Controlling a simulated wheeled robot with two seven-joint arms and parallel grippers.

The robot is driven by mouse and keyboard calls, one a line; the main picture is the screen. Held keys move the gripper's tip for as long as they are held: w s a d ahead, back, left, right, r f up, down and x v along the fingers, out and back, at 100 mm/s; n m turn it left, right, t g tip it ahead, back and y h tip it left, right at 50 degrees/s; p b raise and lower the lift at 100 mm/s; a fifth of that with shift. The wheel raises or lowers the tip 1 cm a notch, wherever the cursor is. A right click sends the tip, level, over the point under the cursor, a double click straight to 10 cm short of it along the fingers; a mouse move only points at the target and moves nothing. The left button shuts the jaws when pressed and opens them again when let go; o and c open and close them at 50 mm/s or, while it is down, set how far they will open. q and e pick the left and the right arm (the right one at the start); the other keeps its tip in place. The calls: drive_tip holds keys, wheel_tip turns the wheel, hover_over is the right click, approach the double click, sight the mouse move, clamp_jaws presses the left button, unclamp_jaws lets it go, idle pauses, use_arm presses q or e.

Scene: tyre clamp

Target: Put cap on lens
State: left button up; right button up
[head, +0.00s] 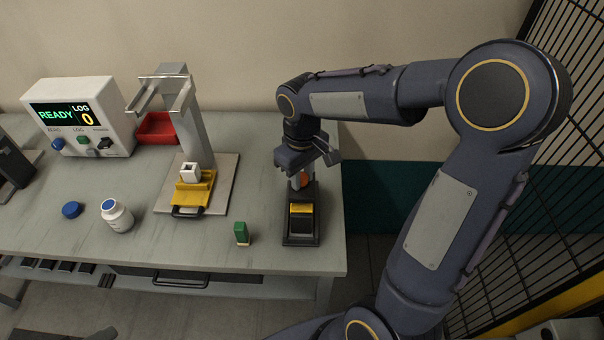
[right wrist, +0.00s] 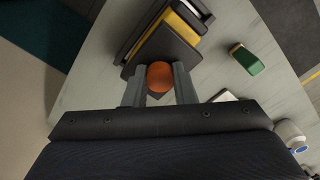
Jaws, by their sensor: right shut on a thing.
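My right gripper (head: 301,182) is at the right end of the bench, shut on an orange round piece (head: 304,179) at the back of a black and yellow device (head: 301,225). In the right wrist view the orange piece (right wrist: 160,76) sits between the two fingers (right wrist: 160,84), close to the device's dark end (right wrist: 165,45). I cannot tell whether it is fixed to the device. No lens can be clearly made out. My left gripper is not in view.
A stand with a yellow fixture (head: 192,191) holding a white block (head: 190,172) is mid-bench. A green block (head: 242,233) is near the front edge. A red bin (head: 157,128) and a display box (head: 80,116) are behind. A mesh fence (head: 568,150) is right.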

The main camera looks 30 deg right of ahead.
drive_tip(key=shift+f+b, duration=0.5)
drive_tip(key=shift+f, duration=0.15)
drive_tip(key=o, duration=1)
drive_tip(key=shift+o, duration=0.2)
wheel_tip(320, 180, up, 8)
drive_tip(key=shift+f, duration=0.1)
